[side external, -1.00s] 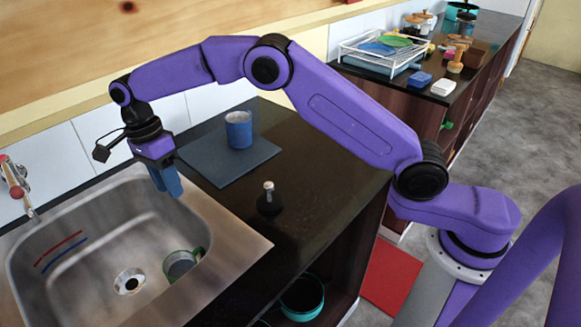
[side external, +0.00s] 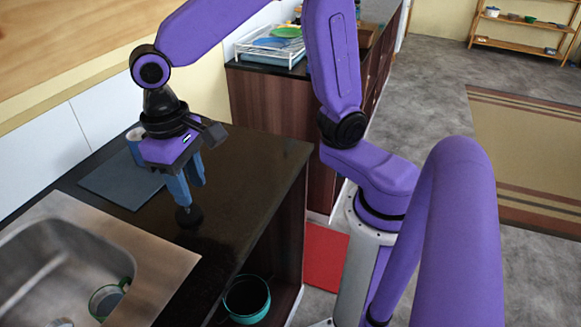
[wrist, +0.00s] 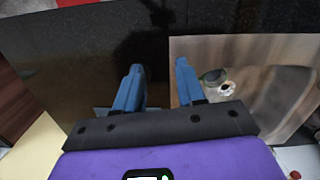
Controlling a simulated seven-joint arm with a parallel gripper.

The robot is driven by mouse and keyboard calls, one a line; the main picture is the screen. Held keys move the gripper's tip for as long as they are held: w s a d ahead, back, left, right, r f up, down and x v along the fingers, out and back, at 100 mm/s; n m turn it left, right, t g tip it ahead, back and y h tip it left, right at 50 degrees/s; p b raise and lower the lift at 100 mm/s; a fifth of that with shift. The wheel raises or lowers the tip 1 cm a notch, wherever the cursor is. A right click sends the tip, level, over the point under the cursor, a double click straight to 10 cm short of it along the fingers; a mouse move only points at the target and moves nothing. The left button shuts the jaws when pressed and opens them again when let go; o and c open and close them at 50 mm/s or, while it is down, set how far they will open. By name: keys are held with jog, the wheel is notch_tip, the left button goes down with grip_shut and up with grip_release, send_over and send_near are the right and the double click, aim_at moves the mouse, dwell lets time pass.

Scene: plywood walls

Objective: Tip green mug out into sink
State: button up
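The green mug (side external: 107,300) is in the steel sink (side external: 163,262), at its right side by the wall. I cannot tell whether it is upright or on its side. In the wrist view, a small greenish thing that looks like the mug (wrist: 213,76) shows in the sink, right of my fingers. My gripper (side external: 188,190) points down over the dark counter, right of the sink and apart from the mug. In the wrist view its blue fingers (wrist: 159,67) are spread, with nothing visible between them.
A small black object (side external: 188,216) stands on the counter just below my fingertips. A teal pot (side external: 247,299) sits on the shelf below. The counter's right part is clear.

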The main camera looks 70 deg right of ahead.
jog(key=s+d+f+n, duration=0.2)
jog(key=s+d+n, duration=0.9)
jog(key=s+d, duration=0.2)
jog(key=shift+s+f+t+y, duration=0.3)
jog(key=shift+s+t, duration=0.1)
jog(key=shift+s, duration=0.65)
jog(key=shift+o, duration=0.3)
jog(key=shift+d, duration=0.1)
jog(key=shift+w, duration=0.1)
